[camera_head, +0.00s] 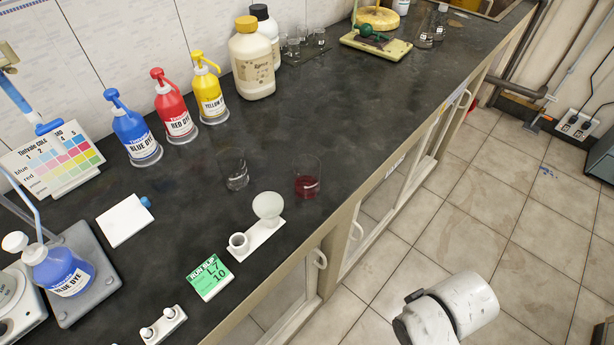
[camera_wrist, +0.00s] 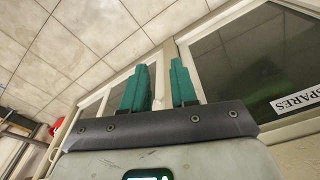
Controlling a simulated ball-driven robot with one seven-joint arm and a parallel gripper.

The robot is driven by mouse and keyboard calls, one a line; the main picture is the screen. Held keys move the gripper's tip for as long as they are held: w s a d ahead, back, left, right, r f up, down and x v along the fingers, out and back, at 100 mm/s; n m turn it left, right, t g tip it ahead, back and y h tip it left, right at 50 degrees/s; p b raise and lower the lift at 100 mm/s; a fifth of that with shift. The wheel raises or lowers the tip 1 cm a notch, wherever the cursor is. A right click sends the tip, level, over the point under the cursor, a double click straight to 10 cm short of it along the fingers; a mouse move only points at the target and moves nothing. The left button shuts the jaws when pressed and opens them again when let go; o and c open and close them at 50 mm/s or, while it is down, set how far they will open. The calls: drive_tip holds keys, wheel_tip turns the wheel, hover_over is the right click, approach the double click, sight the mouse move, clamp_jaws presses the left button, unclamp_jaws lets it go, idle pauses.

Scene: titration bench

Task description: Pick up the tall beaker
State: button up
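Two clear glass beakers stand upright on the dark bench in the head view. One beaker (camera_head: 307,186) holds dark red liquid near the front edge; the other beaker (camera_head: 236,178) stands to its left with a little clear liquid. Both are see-through, and I cannot tell for certain which is the tall beaker. My gripper (camera_wrist: 159,66) shows in the wrist view with its green fingers apart and nothing between them. It faces the cabinet fronts and floor, away from both beakers. The head view shows only a white part of my arm, off the bench at lower right.
Blue (camera_head: 131,130), red (camera_head: 175,110) and yellow (camera_head: 208,92) dye bottles line the wall side. A white holder (camera_head: 257,240) and a green card (camera_head: 209,278) lie near the beakers. A large cream bottle (camera_head: 252,65) stands behind. The bench right of the red-liquid beaker is clear.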

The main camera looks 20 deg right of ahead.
sight(313, 181)
drive_tip(key=shift+o, duration=0.3)
